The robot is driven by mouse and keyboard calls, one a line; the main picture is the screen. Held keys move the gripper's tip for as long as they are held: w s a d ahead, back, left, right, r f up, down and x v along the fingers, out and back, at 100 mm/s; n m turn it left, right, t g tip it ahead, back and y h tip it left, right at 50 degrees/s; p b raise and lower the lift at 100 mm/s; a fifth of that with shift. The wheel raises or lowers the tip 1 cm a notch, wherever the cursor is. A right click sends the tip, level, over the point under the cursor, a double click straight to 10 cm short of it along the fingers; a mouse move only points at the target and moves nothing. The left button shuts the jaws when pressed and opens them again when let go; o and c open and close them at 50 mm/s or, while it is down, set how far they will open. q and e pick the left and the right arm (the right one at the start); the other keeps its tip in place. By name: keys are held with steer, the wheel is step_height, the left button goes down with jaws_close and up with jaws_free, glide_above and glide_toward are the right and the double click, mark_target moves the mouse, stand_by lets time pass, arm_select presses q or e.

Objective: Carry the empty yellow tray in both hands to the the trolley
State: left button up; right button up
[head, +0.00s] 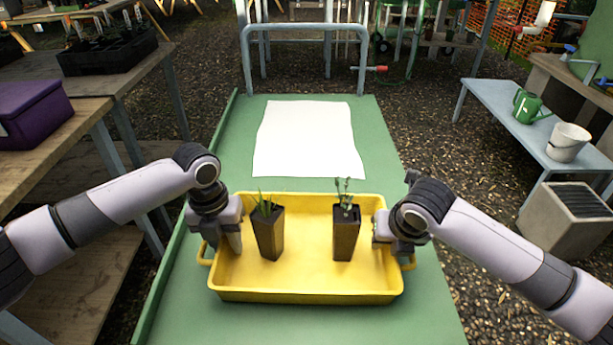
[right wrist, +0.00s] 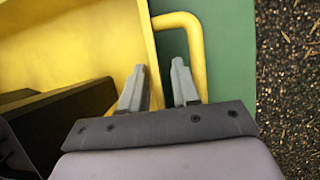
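The yellow tray (head: 300,292) sits level on the green deck of the trolley (head: 390,150). It is not empty: two dark square pots with small green plants stand in it, a left pot (head: 269,234) and a right pot (head: 345,236). My left gripper (head: 226,238) is at the tray's left side, its fingers apart over the rim near the left handle. My right gripper (head: 388,240) is at the right side. In the right wrist view its fingers (right wrist: 158,92) are apart, one inside the tray wall, one outside within the handle loop (right wrist: 193,40).
A white sheet (head: 308,138) lies on the deck beyond the tray, below the trolley's push bar (head: 303,30). Wooden benches (head: 60,125) with a purple crate (head: 32,112) stand left. A blue-grey bench (head: 500,110) with a green watering can (head: 528,106) and bucket (head: 567,142) stands right.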

arm_select(q)
steer(key=shift+r, duration=0.1)
arm_select(e)
steer(key=shift+r, duration=0.2)
arm_select(q)
step_height(320, 180, up, 12)
steer(key=a, duration=0.1)
arm_select(e)
steer(key=v, duration=1.1)
steer(key=shift+s+r, duration=0.15)
steer(key=shift+r, duration=0.2)
